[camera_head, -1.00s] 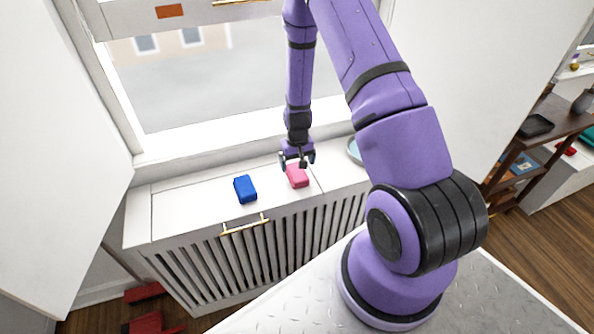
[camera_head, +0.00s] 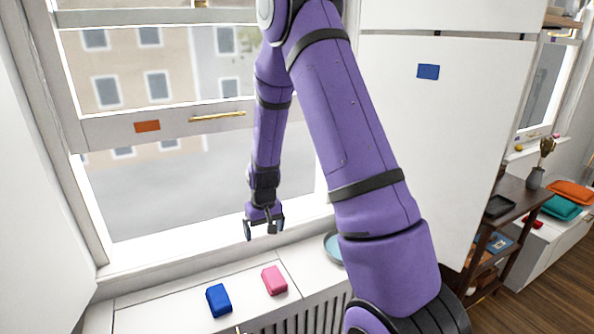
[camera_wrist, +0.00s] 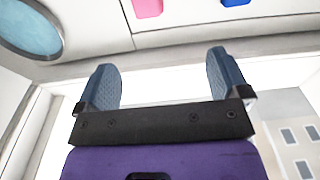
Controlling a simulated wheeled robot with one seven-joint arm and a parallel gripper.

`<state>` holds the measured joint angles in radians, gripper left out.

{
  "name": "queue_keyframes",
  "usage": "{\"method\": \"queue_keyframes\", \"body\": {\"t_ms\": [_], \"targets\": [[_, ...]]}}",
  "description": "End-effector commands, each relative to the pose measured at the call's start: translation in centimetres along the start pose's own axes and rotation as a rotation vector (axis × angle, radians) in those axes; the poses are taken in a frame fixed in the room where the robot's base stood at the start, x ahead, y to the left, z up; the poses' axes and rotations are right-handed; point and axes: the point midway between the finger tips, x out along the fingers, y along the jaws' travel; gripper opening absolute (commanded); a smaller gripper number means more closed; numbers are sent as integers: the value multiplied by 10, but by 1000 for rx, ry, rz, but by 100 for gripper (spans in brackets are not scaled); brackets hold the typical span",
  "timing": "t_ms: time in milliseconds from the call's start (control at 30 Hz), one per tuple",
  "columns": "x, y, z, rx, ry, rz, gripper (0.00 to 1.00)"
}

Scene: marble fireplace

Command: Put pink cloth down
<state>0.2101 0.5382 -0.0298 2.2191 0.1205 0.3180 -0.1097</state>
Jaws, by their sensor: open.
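The pink cloth (camera_head: 274,280) is a small folded block lying on the white sill top, to the right of a blue cloth (camera_head: 219,300). My gripper (camera_head: 264,232) is open and empty, raised above and behind the pink cloth, in front of the window. In the wrist view, my gripper (camera_wrist: 165,80) shows two spread fingers with nothing between them. The pink cloth (camera_wrist: 147,7) is at the top edge of that view, partly cut off and apart from the fingers.
A round bluish plate (camera_head: 333,248) lies on the sill at the right, partly hidden by my arm. The window frame (camera_head: 180,125) stands behind the sill. A dark wooden shelf (camera_head: 510,200) and a white bench with folded cloths (camera_head: 560,207) are at the right.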

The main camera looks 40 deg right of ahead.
Motion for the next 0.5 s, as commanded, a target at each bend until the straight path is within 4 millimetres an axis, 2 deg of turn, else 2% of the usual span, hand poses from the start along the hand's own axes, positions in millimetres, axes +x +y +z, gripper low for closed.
{"method": "queue_keyframes", "body": {"t_ms": [33,100,267,500], "targets": [[-23,-6,1,-11,21,-4,94],[-50,-12,4,-22,40,-9,94],[-108,-26,18,-52,84,-18,94],[-188,-43,53,-96,150,-29,94]]}}
